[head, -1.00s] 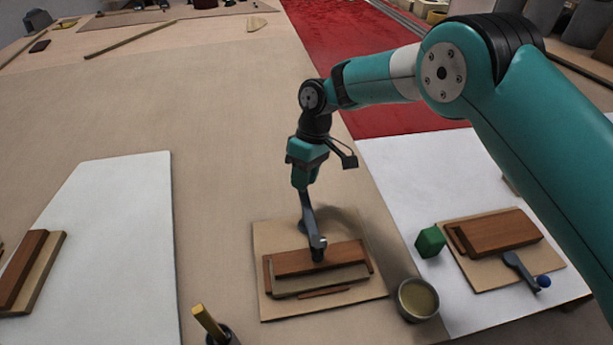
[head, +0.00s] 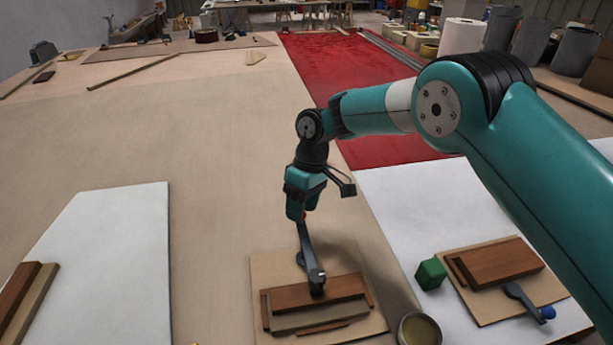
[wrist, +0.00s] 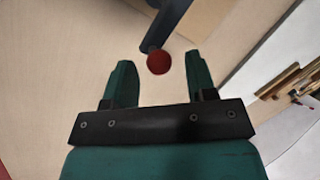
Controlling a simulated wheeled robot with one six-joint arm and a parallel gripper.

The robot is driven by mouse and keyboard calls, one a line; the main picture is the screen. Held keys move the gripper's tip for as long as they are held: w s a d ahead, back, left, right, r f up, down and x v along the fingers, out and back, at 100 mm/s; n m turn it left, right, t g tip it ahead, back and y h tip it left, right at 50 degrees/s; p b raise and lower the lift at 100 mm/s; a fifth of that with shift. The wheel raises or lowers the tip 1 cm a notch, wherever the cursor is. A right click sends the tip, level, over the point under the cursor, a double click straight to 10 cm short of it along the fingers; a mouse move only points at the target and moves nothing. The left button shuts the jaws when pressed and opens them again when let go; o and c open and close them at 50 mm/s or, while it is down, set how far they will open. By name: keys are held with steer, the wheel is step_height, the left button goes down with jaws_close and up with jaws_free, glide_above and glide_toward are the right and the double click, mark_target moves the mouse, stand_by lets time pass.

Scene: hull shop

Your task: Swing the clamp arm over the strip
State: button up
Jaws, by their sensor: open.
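The grey clamp arm (head: 307,255) stands at the middle fixture board (head: 266,262). Its foot end lies over the reddish-brown wooden strip (head: 340,287), and its handle rises towards my gripper. A lighter strip (head: 300,318) lies along the near side of the brown one. The clamp's red knob (wrist: 159,62) shows in the wrist view between and beyond my fingertips, with space on both sides. My gripper (head: 298,217) is open just above the handle, and it shows open in the wrist view (wrist: 160,75). I cannot tell whether the foot touches the wood.
A second fixture at the right has a clamp with a blue knob (head: 547,312). A green block (head: 431,274) and a round tin (head: 419,330) stand between the fixtures. More wood (head: 30,300) lies at the left on a white sheet (head: 105,250). The bench behind is mostly clear.

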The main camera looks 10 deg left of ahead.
steer(key=p+v, duration=1.3)
steer(key=v, duration=0.3)
steer(key=shift+r, duration=0.35)
